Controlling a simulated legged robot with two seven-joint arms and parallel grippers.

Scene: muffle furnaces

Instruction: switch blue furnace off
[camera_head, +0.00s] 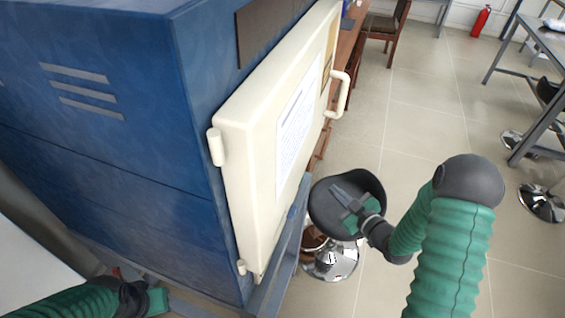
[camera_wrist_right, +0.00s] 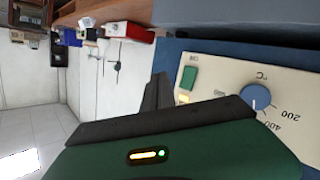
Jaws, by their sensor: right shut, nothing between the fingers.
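The blue furnace (camera_head: 120,150) fills the left of the head view, with its cream door (camera_head: 255,140) shut and a cream handle (camera_head: 340,94) on it. The right wrist view shows its cream control panel (camera_wrist_right: 222,75) with a green switch (camera_wrist_right: 189,77), a glowing indicator (camera_wrist_right: 183,98) and a blue knob (camera_wrist_right: 257,97). My right gripper (camera_head: 342,192) is shut and empty, to the right of the door. In the wrist view its fingertips (camera_wrist_right: 158,88) are near the switch, left of it; contact cannot be judged. My left gripper (camera_head: 140,299) is low beside the furnace, its jaws unclear.
A black stool (camera_head: 372,180) with a chrome base stands below my right gripper. A wooden bench (camera_head: 348,45) and a chair (camera_head: 386,24) are behind the furnace. A metal table (camera_head: 545,40) stands at right.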

